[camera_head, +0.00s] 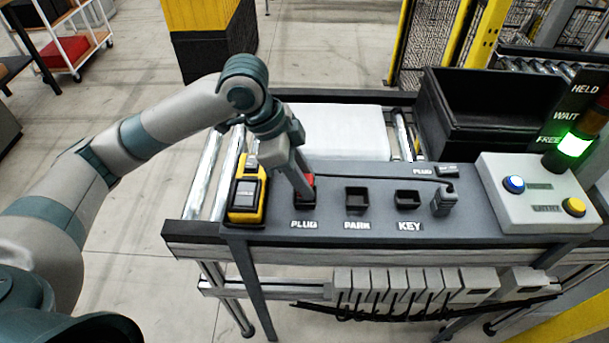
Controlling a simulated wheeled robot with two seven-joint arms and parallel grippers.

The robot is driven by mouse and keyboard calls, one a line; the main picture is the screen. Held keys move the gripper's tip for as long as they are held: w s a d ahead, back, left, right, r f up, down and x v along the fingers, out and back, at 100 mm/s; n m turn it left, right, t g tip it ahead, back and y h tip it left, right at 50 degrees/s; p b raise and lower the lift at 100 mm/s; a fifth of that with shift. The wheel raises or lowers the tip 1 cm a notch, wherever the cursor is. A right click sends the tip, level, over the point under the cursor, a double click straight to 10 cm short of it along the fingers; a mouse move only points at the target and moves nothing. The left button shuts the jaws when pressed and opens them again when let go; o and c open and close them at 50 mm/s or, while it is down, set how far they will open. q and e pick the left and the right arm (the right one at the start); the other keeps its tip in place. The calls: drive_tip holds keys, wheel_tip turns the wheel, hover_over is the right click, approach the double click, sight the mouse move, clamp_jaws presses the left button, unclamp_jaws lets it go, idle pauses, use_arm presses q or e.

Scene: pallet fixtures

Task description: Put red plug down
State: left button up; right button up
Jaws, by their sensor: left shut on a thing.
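The red plug (311,180) shows as a small red patch at the PLUG spot on the grey fixture panel (330,221). My left gripper (304,187) points down at that spot and is shut on the red plug. The fingers hide most of the plug, so I cannot tell how deep it sits in its socket. The PARK socket (356,200) and the KEY socket (408,198) to the right look empty. My right gripper is not in view.
A yellow and black device (247,194) stands close to the left of my gripper. A grey handle-like piece (444,200) stands right of KEY. A control box (535,194) has blue and yellow buttons; the stack light (575,145) glows green by FREE. A black crate (485,115) stands behind.

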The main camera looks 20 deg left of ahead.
use_arm(q)
drive_tip(key=shift+f, duration=0.15)
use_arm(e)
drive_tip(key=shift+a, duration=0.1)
use_arm(q)
drive_tip(key=shift+f, duration=0.1)
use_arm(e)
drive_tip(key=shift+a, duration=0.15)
use_arm(q)
drive_tip(key=o, duration=1.1)
drive_tip(key=shift+a+r, duration=0.15)
drive_tip(key=shift+r, duration=0.4)
drive_tip(key=b+v, duration=0.3)
drive_tip(key=v, duration=0.8)
drive_tip(key=shift+a, duration=0.1)
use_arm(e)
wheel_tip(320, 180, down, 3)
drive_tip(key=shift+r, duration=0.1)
